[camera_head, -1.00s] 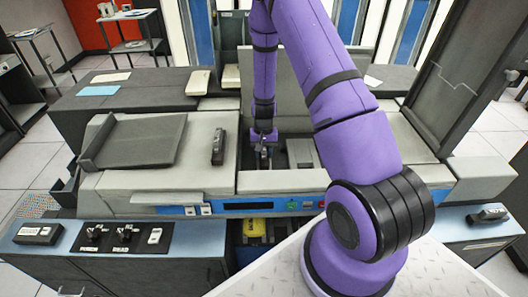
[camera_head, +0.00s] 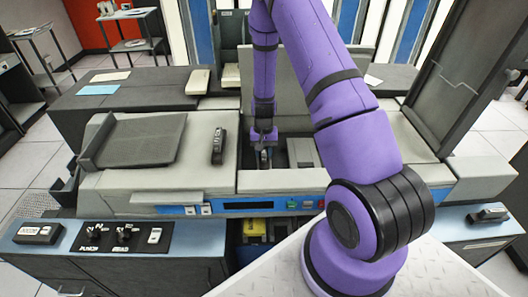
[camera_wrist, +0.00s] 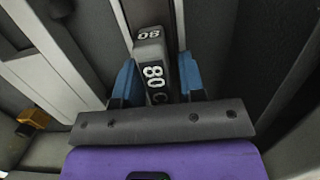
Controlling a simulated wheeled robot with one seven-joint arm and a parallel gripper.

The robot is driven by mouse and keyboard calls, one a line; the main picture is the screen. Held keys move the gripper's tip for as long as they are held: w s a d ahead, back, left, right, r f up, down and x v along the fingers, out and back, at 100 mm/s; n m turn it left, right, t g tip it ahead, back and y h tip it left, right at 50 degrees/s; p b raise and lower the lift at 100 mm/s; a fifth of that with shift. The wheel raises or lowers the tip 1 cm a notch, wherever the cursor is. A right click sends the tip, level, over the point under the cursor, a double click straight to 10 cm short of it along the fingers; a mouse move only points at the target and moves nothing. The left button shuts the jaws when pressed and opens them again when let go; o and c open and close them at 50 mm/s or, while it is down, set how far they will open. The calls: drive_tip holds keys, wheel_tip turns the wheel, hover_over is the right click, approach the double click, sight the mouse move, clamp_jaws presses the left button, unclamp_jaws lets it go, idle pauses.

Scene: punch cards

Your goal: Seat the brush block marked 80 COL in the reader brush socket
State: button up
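The grey brush block (camera_wrist: 152,76), marked 80 in white, lies between the two blue fingers of my gripper (camera_wrist: 158,80) in the wrist view. Part of a C shows below the 80; the rest of that mark is hidden by the gripper. The block looks close to the left finger, with a dark strip towards the right finger. I cannot tell whether both fingers touch it. In the head view my gripper (camera_head: 265,156) points down into the open bay of the reader (camera_head: 285,179). The socket cannot be made out clearly.
Another dark block (camera_head: 218,146) lies on the deck left of the bay. A raised dark tray (camera_head: 137,140) is further left. A dark block (camera_head: 38,233) sits on the front left ledge, another (camera_head: 488,215) on the right. Panels stand close around the bay.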

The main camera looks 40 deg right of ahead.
drive_tip(key=shift+o, duration=0.9)
drive_tip(key=r, duration=0.7)
drive_tip(key=w+d+r, duration=0.1)
drive_tip(key=r, duration=0.2)
drive_tip(key=shift+r, duration=0.35)
drive_tip(key=shift+a+r, duration=0.1)
drive_tip(key=s+a+r+n+t, duration=0.1)
drive_tip(key=s+a+r, duration=0.15)
drive_tip(key=r, duration=0.55)
drive_tip(key=s+a+r+n+t, duration=0.1)
drive_tip(key=s+a+r, duration=0.15)
drive_tip(key=r, duration=0.55)
drive_tip(key=s+a+r+n+t, duration=0.1)
drive_tip(key=s+a+r, duration=0.15)
drive_tip(key=r, duration=0.55)
drive_tip(key=s+a+r+n+t, duration=0.1)
drive_tip(key=s+r, duration=0.4)
drive_tip(key=s, duration=0.5)
drive_tip(key=s+a+r+n+t+h, duration=0.1)
drive_tip(key=s+a+r+n+t, duration=0.1)
drive_tip(key=s+a+r, duration=0.3)
drive_tip(key=s+r, duration=0.1)
drive_tip(key=s, duration=0.3)
drive_tip(key=shift+s+r+n+t, duration=0.3)
drive_tip(key=shift+s+n, duration=0.1)
drive_tip(key=shift+a, duration=0.1)
